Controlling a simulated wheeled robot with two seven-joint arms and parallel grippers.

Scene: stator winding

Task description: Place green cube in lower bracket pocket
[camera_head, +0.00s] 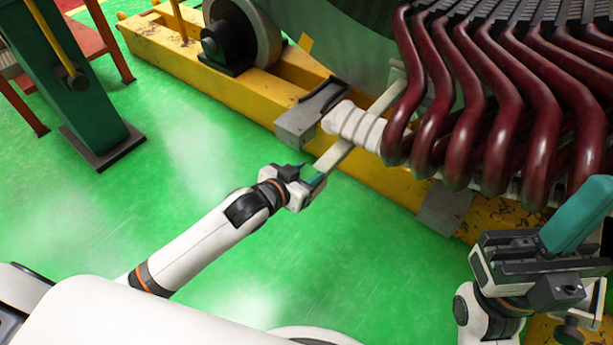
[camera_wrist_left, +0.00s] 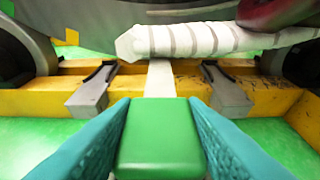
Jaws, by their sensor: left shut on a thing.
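My left gripper (camera_head: 308,174) is shut on a green cube (camera_wrist_left: 162,138), held between its two teal fingers in the left wrist view. A pale flat bar (camera_wrist_left: 160,78) lies just beyond the cube's far edge; I cannot tell whether they touch. In the head view this bar (camera_head: 333,156) runs from my left gripper up to a white wrapped piece (camera_head: 355,127) beside the dark red coils. I cannot make out the lower bracket pocket clearly. My right gripper (camera_head: 575,220), with a teal finger, is at the lower right, away from the cube; its opening is unclear.
Dark red coil ends (camera_head: 470,100) hang over the upper right. A yellow beam (camera_head: 290,100) with grey metal blocks (camera_head: 300,120) crosses behind the bar. A green post (camera_head: 75,90) stands at the upper left. The green floor (camera_head: 150,190) around my left arm is clear.

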